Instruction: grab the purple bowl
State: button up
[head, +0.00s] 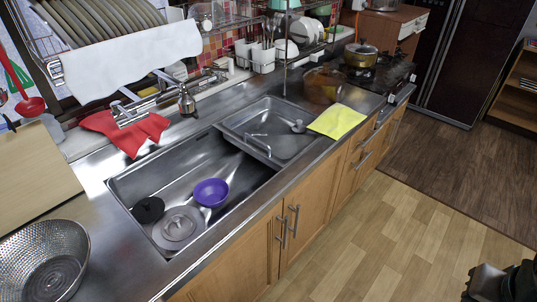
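The purple bowl (211,192) sits upright in the larger, left basin of the steel sink (160,182), on the basin floor toward its front side. Its inside is in view and looks empty. A dark part of my arm's end, apparently my gripper (484,284), is cut off at the bottom right corner of the head view. It is over the wooden floor, far to the right of the bowl and apart from it. Its fingers cannot be made out clearly.
Beside the bowl lie a grey round drain piece (178,228) and a black round piece (148,210). A red cloth (125,128), yellow cloth (337,121) and metal colander (45,262) lie around the sink. The floor in front is clear.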

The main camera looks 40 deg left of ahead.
aim_at(210, 193)
jog(key=i, duration=1.65)
jog(key=u, duration=3.35)
jog(key=i, duration=0.5)
jog(key=u, duration=0.05)
